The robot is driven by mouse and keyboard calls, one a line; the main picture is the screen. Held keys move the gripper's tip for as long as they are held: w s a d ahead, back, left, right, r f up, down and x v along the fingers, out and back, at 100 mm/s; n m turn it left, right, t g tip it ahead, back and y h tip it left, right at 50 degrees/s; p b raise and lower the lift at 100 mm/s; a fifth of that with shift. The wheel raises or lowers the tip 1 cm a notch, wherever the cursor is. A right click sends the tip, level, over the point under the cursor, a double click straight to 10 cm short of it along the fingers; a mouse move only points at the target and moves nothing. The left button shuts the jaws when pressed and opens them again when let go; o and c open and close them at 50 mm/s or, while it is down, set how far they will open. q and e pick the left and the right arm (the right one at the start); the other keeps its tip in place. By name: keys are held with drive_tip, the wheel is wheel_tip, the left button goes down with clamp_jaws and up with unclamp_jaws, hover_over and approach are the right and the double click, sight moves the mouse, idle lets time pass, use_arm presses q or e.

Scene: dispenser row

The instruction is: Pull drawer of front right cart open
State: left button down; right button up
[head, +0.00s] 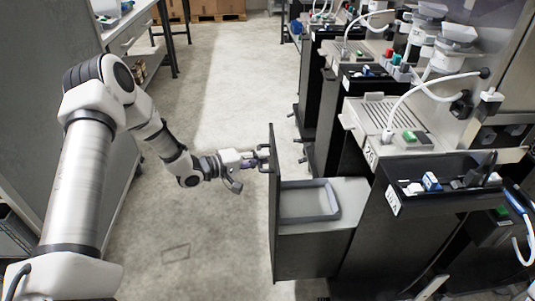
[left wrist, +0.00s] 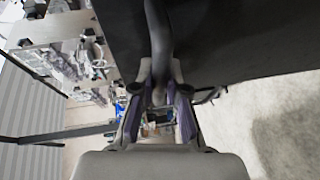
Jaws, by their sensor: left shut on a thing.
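The front right cart (head: 425,225) is dark with a black top tray and stands at the right of the head view. Its drawer (head: 340,225) is pulled well out to the left, with a tall dark front panel (head: 275,225) and a grey tray (head: 310,202) inside. My left gripper (head: 262,155) is at the outer side of the panel, shut on the drawer's handle. In the left wrist view the dark bar handle (left wrist: 158,45) runs between the two fingers, and the dark panel (left wrist: 230,35) lies behind it. My right gripper is out of view.
More dispenser carts (head: 350,85) stand in a row behind the front one. A workbench (head: 130,30) and a grey wall or cabinet stand at the left. The pale floor (head: 220,100) between is clear. Loose small items lie in the black top tray (head: 450,180).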

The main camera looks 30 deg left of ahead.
use_arm(q)
drive_tip(key=c, duration=1.2)
unclamp_jaws()
drive_tip(key=v, duration=0.7)
drive_tip(key=shift+s+a, duration=0.1)
drive_tip(key=shift+s, duration=0.05)
